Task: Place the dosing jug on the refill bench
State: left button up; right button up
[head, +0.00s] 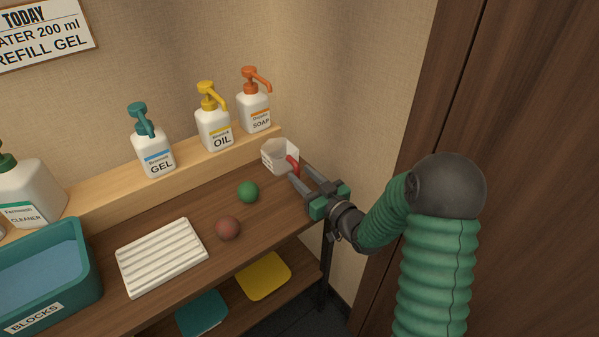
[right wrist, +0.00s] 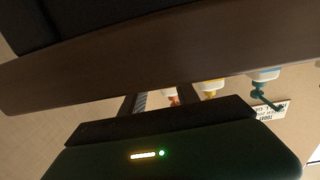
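The dosing jug (head: 276,156), white with a red handle (head: 293,165), is at the right back end of the brown refill bench (head: 190,206), close to the raised ledge. I cannot tell whether it rests on the bench top. My right gripper (head: 299,173) reaches in from the right, its two fingers apart and pointing at the red handle. The handle's end is at or just ahead of the gap between the fingertips; contact cannot be made out. In the right wrist view the fingers (right wrist: 160,98) are also apart, with the jug not clearly seen. My left gripper is out of view.
Gel (head: 157,155), oil (head: 213,131) and soap (head: 254,113) pump bottles stand on the ledge. A green ball (head: 248,192), a reddish ball (head: 228,228), a white ribbed tray (head: 162,257) and a teal bin (head: 92,262) are on the bench. A dark wooden panel (head: 520,150) stands at right.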

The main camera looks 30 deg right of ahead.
jog(key=s+p, duration=0.1)
jog(key=s, duration=0.9)
jog(key=shift+r, duration=0.2)
